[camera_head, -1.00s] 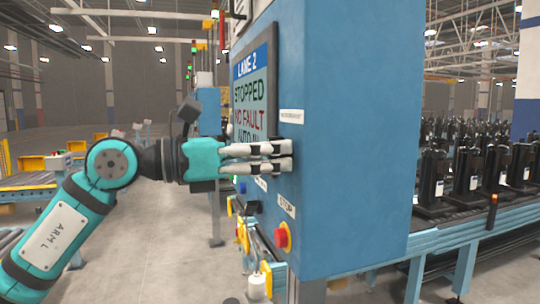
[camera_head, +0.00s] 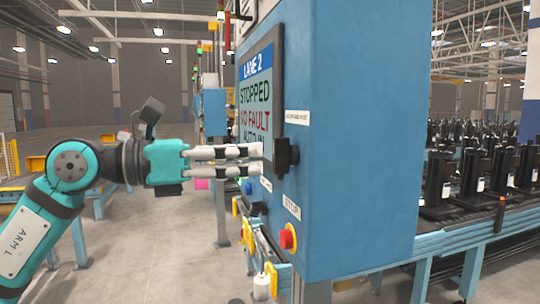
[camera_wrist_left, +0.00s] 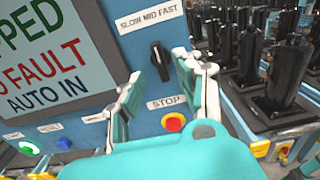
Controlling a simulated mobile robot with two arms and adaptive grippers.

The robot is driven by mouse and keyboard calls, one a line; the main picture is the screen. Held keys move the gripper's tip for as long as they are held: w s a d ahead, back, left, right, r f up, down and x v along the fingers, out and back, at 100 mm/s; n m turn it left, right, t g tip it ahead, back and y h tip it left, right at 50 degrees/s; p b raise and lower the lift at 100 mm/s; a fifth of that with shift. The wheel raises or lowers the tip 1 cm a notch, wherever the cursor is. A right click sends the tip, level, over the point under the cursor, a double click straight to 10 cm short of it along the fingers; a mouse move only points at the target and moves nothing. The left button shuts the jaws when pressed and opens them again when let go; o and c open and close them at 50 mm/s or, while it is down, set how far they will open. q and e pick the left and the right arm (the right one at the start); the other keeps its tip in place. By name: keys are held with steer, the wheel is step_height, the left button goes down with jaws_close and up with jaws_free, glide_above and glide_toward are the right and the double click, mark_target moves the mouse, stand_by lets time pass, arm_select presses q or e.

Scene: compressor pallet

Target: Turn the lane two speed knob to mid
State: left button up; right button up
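The black speed knob (camera_head: 284,155) sits on the blue lane 2 panel. In the left wrist view the knob (camera_wrist_left: 160,61) lies below a SLOW MID FAST label (camera_wrist_left: 150,17). Its bar stands roughly square to the label, with its upper end toward the MID word. My left gripper (camera_head: 262,159) points at the knob, with its tips a little short of it. In the left wrist view my left gripper (camera_wrist_left: 164,76) has its fingers apart, one on each side of the knob, with nothing between them. My right gripper is not in view.
The lane 2 screen (camera_head: 257,100) reads STOPPED. A red stop button (camera_head: 288,239) is below the knob, and green and blue buttons (camera_wrist_left: 64,143) are to its left in the wrist view. A conveyor (camera_head: 450,240) with black compressors stands at right. Open floor lies left.

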arm_select(q)
steer(key=v, duration=0.6)
steer(key=shift+a, duration=0.25)
